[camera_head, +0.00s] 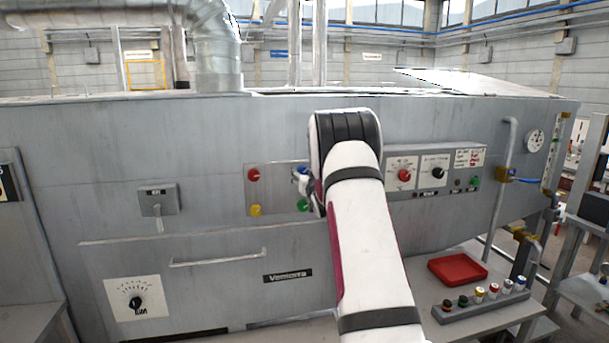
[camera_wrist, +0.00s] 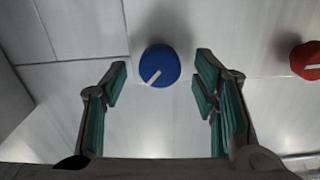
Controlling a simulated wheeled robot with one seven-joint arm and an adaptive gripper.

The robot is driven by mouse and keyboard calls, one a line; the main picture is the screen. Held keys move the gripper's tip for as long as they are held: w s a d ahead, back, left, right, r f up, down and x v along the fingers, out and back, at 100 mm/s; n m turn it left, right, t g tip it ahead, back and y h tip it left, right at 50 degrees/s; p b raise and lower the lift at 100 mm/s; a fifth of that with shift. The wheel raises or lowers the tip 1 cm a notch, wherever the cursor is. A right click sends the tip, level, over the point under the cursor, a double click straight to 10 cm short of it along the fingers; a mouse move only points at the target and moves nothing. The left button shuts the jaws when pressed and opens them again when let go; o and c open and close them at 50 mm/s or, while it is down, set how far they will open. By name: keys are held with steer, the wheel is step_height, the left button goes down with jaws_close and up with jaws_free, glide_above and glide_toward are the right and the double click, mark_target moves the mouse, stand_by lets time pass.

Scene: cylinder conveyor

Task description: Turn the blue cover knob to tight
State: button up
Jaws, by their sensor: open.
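The blue cover knob (camera_wrist: 160,65) is a round knob with a white pointer mark, fixed on a grey metal panel. The mark points toward the lower left in the wrist view. My gripper (camera_wrist: 160,85) is open, with green-padded fingers on either side of the knob in the picture. The knob shows between and slightly beyond the fingertips, and nothing is held. I cannot tell whether the fingers touch it.
A red knob (camera_wrist: 308,60) is to the right in the wrist view. In the head view a red knob (camera_head: 253,174), a yellow knob (camera_head: 256,210) and a green knob (camera_head: 303,205) sit on the same plate. A red tray (camera_head: 457,269) lies at the lower right.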

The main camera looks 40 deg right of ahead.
steer(key=shift+w+d, duration=0.3)
steer(key=shift+w, duration=0.2)
steer(key=c, duration=1.2)
steer(key=shift+o, duration=0.2)
